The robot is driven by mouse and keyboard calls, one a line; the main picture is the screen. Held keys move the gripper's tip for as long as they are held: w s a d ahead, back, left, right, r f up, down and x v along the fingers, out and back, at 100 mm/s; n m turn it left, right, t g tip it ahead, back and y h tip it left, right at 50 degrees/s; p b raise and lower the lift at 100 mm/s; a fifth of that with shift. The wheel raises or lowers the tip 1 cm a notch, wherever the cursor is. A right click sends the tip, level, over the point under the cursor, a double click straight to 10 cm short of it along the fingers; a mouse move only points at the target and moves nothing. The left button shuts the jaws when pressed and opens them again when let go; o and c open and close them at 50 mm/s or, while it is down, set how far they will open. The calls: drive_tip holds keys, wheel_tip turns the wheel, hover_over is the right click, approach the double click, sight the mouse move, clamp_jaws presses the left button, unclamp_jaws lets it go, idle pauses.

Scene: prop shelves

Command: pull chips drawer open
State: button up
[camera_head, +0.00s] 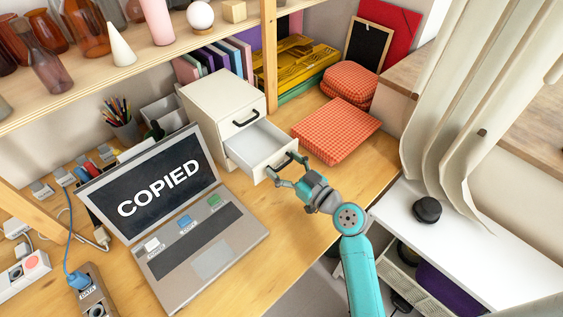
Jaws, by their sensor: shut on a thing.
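A small white drawer cabinet (208,104) stands on the wooden desk behind the laptop. Its lower drawer (262,143) is pulled partly out, and the inside that shows looks empty. The upper drawer is closed and has a dark handle (246,118). My gripper (284,173) is at the front of the open lower drawer, shut on its dark handle (282,161). The fingers partly cover that handle. No label for chips can be read on either drawer.
An open laptop (192,218) reading "COPIED" stands left of the drawer. Red checked cloths (335,128) lie just right of it. A shelf (150,57) with vases hangs above. The desk's front edge runs below my gripper.

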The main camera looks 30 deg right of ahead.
drive_tip(key=o, duration=1.4)
drive_tip(key=shift+d, duration=0.2)
drive_tip(key=v, duration=1.2)
